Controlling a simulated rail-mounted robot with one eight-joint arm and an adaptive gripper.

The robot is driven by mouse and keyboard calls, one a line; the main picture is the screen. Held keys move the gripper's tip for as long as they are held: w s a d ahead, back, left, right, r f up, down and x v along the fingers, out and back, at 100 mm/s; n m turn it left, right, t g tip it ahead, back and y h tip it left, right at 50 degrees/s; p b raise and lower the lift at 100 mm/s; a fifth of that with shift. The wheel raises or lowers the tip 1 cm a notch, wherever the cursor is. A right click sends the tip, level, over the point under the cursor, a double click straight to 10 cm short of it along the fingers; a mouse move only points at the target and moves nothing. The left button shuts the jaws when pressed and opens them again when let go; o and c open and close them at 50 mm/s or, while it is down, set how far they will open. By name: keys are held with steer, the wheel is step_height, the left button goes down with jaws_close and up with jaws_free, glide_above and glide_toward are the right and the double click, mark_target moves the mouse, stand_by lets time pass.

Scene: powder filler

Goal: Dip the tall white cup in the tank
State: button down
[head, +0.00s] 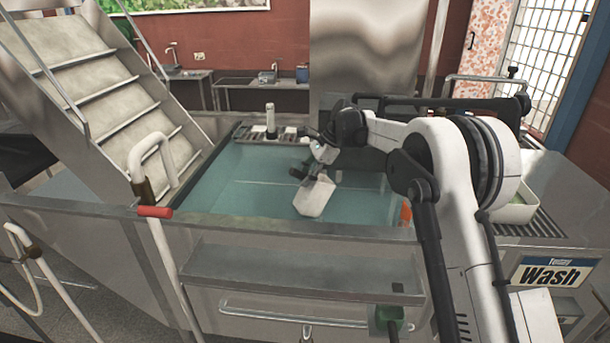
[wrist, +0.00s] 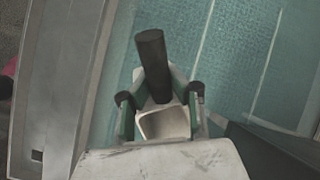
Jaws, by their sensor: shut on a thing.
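The tall white cup (head: 315,198) hangs tilted from my gripper (head: 318,174) over the tank (head: 300,228), within its outline in the head view. The tank holds teal water. I cannot tell whether the cup's lower end touches the water. In the wrist view my gripper (wrist: 160,104) is shut on the cup, with a finger on each side.
An upright white object (head: 270,118) stands at the tank's back edge. Metal stairs (head: 90,85) rise at the left. A shelf (head: 300,273) runs along the tank's front. A pale tray (head: 515,207) and a "Wash" sign (head: 550,273) are at the right. Open water lies left of the cup.

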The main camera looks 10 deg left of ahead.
steer(key=shift+f+b, duration=4)
steer(key=shift+f, duration=3)
steer(key=shift+r, duration=0.15)
steer(key=shift+r+p, duration=5.3)
steer(key=shift+r, duration=6.9)
